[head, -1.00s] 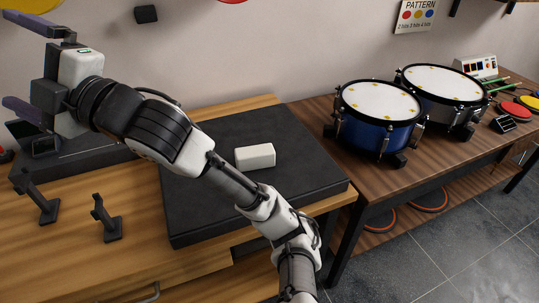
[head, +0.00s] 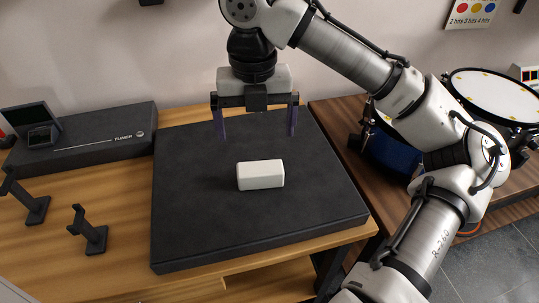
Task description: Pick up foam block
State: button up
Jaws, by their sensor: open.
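The white foam block (head: 260,176) lies on the dark foam mat (head: 200,225) in the head view, near the mat's middle. My gripper (head: 256,130) points down above the mat, with its two fingers wide apart. It is above and slightly behind the block in the picture, apart from it and empty. No part of the block is hidden.
A black tuner box (head: 95,138) stands behind left on the wooden table. Two small black stands (head: 88,230) are left of the mat. Drums (head: 497,95) stand on the right table, partly behind my arm. The mat around the block is clear.

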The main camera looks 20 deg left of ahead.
aim_at(260, 170)
notch_tip(260, 170, down, 8)
jog(key=shift+w+f+b, duration=0.15)
jog(key=shift+f+b, duration=0.05)
jog(key=shift+b, duration=0.3)
jog(key=shift+w+d+f, duration=0.1)
jog(key=shift+f, duration=1.25)
jog(key=shift+w+f, duration=0.1)
jog(key=shift+f, duration=1.2)
jog(key=c, duration=0.7)
